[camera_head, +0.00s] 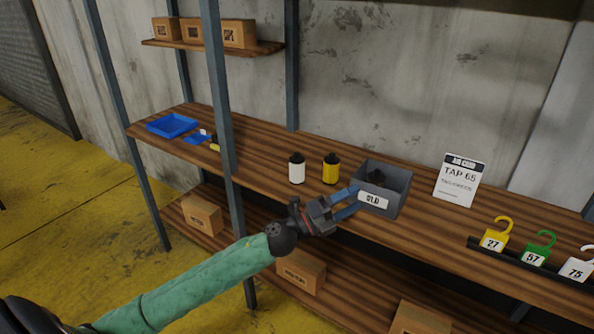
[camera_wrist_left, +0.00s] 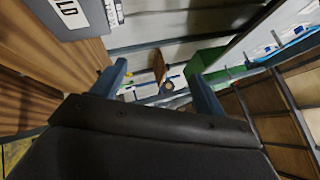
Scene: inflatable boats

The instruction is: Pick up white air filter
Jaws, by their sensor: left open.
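The white air filter (camera_head: 297,168) is a small upright cylinder with a dark top, standing on the wooden shelf. A yellow filter (camera_head: 331,168) of like shape stands just to its right. My left gripper (camera_head: 350,204) is open and empty, in front of the grey bin labelled "OLD" (camera_head: 398,188), below and right of the white filter. In the left wrist view the open fingers (camera_wrist_left: 160,82) have no filter between them, and the grey bin (camera_wrist_left: 88,18) shows at the upper left. My right gripper is not in view.
A dark object (camera_head: 376,177) lies in the grey bin. A blue tray (camera_head: 172,125) is at the far left. A metal post (camera_head: 219,90) rises left of the filters.

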